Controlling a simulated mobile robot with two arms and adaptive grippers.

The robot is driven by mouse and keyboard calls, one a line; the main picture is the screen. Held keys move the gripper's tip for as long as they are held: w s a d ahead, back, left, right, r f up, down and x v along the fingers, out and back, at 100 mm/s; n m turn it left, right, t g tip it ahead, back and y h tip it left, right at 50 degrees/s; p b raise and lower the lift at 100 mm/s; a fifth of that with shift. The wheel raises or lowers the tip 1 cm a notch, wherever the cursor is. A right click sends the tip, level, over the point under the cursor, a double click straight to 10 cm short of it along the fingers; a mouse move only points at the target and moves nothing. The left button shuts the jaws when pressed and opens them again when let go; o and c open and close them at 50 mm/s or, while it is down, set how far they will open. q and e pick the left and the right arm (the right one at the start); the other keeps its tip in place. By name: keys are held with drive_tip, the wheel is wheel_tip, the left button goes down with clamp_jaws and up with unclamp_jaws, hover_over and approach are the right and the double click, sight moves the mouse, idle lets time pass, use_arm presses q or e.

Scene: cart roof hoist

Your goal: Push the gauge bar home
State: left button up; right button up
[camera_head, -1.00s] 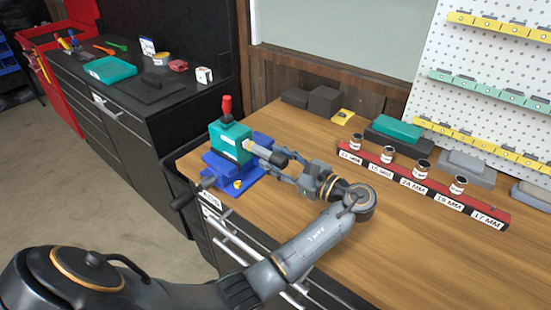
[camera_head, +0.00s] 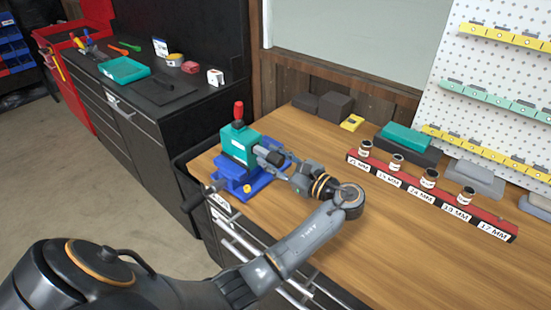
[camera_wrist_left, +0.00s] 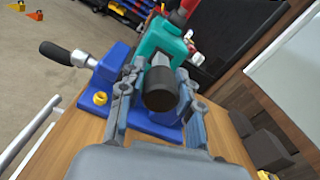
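The gauge bar (camera_head: 269,157) shows as a dark round knob at the right side of a teal block (camera_head: 238,144). In the left wrist view the knob (camera_wrist_left: 160,90) faces me end-on. My left gripper (camera_head: 275,164) has one finger on each side of the knob and is shut on it; its fingers also show in the left wrist view (camera_wrist_left: 160,80). The palm stands back from the knob's end. The teal block, topped by a red handle (camera_head: 239,110), sits on a blue base (camera_head: 243,180). My right gripper is out of view.
A crank handle (camera_head: 196,197) sticks out left of the base. A red rack (camera_head: 480,212) with several labelled cups stands right on the wooden bench (camera_head: 390,245). Dark blocks (camera_head: 336,106) lie at the back. The bench front right is clear.

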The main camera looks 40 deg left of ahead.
use_arm(q)
drive_tip(key=shift+o, duration=1)
drive_tip(key=shift+d, duration=0.15)
drive_tip(key=d, duration=1.1)
drive_tip(key=shift+s+d, duration=0.35)
drive_tip(key=shift+s, duration=0.1)
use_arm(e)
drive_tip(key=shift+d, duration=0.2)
